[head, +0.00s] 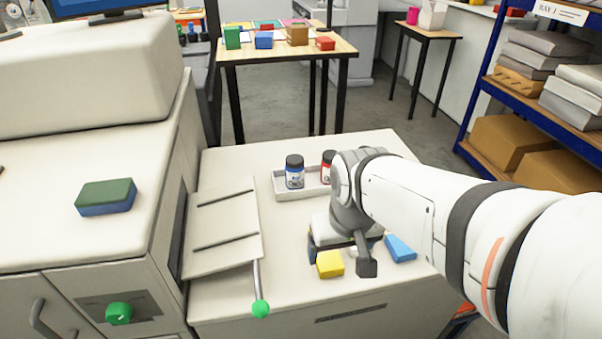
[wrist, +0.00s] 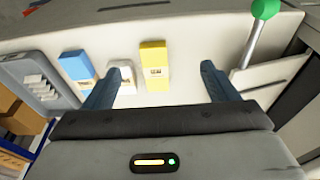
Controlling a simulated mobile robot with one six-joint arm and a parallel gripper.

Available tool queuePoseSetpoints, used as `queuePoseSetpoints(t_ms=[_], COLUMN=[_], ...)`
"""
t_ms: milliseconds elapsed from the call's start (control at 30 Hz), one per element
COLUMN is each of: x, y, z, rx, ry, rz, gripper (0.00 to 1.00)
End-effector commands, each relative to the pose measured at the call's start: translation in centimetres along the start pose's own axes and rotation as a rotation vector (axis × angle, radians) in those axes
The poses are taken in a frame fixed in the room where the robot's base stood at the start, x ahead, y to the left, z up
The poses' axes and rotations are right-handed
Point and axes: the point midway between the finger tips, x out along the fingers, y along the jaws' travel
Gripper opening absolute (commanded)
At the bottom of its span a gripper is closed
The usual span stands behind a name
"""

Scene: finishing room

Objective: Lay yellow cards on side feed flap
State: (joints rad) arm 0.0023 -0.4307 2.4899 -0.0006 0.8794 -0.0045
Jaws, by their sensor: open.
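The yellow cards (head: 330,264) form a small block on the cream cabinet top, just in front of my gripper (head: 340,258). In the wrist view the yellow cards (wrist: 154,62) appear between the two fingers of my gripper (wrist: 158,70), nearer the left finger. The jaws are apart and hold nothing; contact with the cards cannot be told. The side feed flap (head: 215,222) is a pale ribbed panel folded out on the machine's side, left of the cards. Part of it shows at the right of the wrist view (wrist: 270,72).
A blue block (head: 400,248) and a white block (wrist: 121,76) lie close to the yellow one. A green-knobbed lever (head: 261,308) stands at the flap's front edge. A tray (head: 283,190) with bottles is behind. Cabinet top between flap and cards is clear.

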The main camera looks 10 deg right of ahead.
Motion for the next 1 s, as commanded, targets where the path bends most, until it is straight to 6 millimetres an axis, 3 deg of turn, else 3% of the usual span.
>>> queuePoseSetpoints(t_ms=[167,500,700,1000], x=[0.6,6.4,10.0,12.7], y=[0.6,1.3,1.6,1.8], z=[-3.8,-9.8,-11.2,-11.2], rx=[0.001,0.001,0.001,0.001], ry=[-0.054,-0.155,-0.192,-0.206], rz=[0.001,0.000,-0.001,-0.001], gripper=[0.80,0.80,0.80,0.80])
